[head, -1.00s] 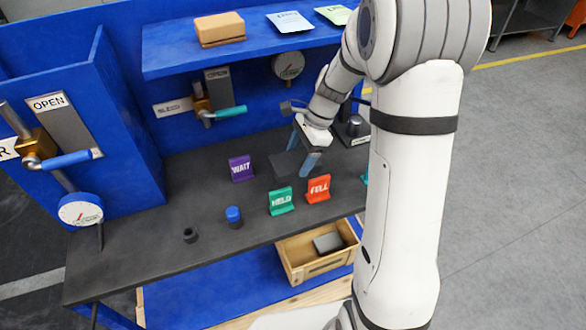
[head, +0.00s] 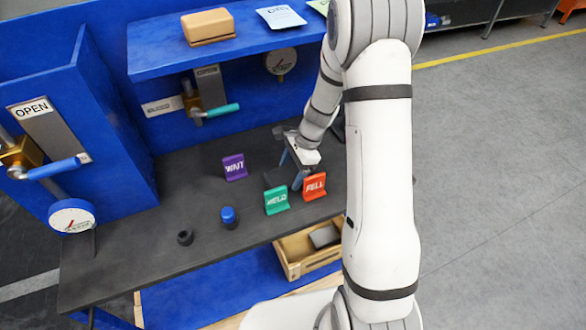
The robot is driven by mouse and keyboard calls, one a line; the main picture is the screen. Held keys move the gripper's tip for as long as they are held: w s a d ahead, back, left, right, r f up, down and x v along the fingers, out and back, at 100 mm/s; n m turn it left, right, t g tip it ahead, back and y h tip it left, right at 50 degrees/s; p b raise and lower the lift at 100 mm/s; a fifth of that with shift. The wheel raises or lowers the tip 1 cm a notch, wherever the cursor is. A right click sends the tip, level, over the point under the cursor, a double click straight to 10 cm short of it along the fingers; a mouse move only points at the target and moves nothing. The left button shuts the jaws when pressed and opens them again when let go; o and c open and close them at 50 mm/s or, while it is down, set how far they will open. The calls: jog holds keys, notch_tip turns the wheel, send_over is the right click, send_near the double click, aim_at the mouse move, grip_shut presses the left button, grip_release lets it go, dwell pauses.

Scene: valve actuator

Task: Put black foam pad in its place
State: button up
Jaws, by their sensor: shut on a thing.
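My gripper (head: 291,170) is over the right part of the dark bench top, behind the green and orange signs. It is shut on the black foam pad (head: 274,179), a dark block that shows between and left of its bluish fingers. The pad is hard to make out against the dark bench, and its lower part is hidden behind the green sign. I cannot tell whether it touches the bench. No marked place for the pad can be made out.
A purple WAIT sign (head: 234,167), a green sign (head: 276,200) and an orange sign (head: 314,186) stand close around my gripper. A blue-capped piece (head: 228,216) and a small black cup (head: 185,237) stand front left. A wooden crate (head: 290,265) holding a grey block is below the bench edge.

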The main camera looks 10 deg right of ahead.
jog(key=shift+r, duration=0.1)
jog(key=shift+f, duration=0.2)
jog(key=o, duration=0.7)
jog(key=shift+r, duration=0.15)
